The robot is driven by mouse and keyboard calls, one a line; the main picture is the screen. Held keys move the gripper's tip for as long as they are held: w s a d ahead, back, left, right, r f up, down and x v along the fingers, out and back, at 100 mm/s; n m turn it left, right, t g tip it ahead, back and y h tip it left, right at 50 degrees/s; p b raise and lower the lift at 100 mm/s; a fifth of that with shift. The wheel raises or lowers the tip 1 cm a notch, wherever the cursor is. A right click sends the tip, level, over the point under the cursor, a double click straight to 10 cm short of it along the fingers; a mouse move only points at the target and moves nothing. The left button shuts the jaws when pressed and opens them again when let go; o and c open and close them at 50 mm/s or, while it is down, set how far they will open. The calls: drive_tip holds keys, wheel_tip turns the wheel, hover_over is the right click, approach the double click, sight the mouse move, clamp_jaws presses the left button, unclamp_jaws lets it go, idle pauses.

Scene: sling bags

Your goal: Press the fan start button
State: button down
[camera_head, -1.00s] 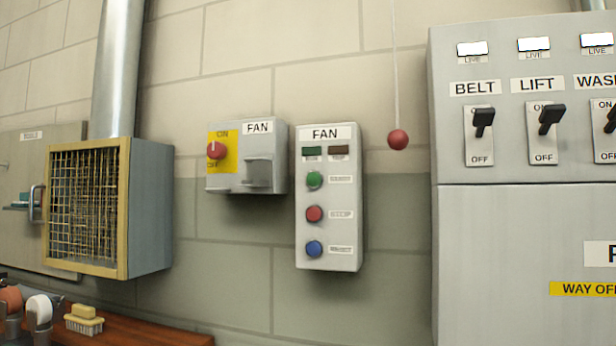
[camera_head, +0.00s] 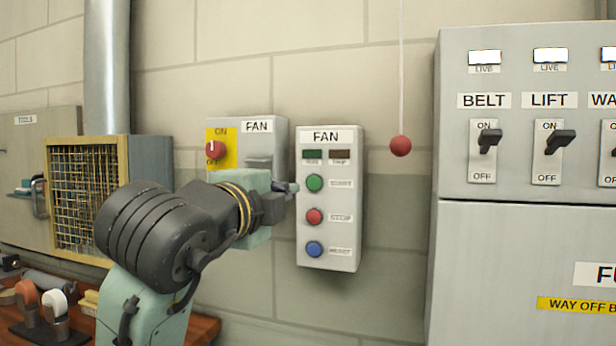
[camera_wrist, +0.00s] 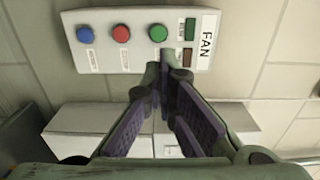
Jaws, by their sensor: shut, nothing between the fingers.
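The grey fan control box (camera_head: 329,258) hangs on the wall, with a green start button (camera_head: 315,183), a red stop button (camera_head: 314,216) and a blue reset button (camera_head: 315,249). My gripper (camera_head: 292,188) is shut and empty, its tips just left of the green button in the head view; whether they touch it I cannot tell. In the wrist view the box appears turned sideways, with the green button (camera_wrist: 158,33) just beyond and slightly left of my fingertips (camera_wrist: 165,68).
A fan isolator with a red knob (camera_head: 214,150) is left of the box, partly behind my arm. A red ball on a cord (camera_head: 400,146) hangs to the right. A grey cabinet (camera_head: 500,240) with BELT and LIFT switches stands farther right. A caged unit (camera_head: 85,150) is at left.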

drive_tip(key=p, duration=0.6)
approach(314, 180)
drive_tip(key=x, duration=0.7)
drive_tip(key=shift+a+f, duration=0.1)
drive_tip(key=shift+f, duration=0.05)
drive_tip(key=shift+b, duration=0.3)
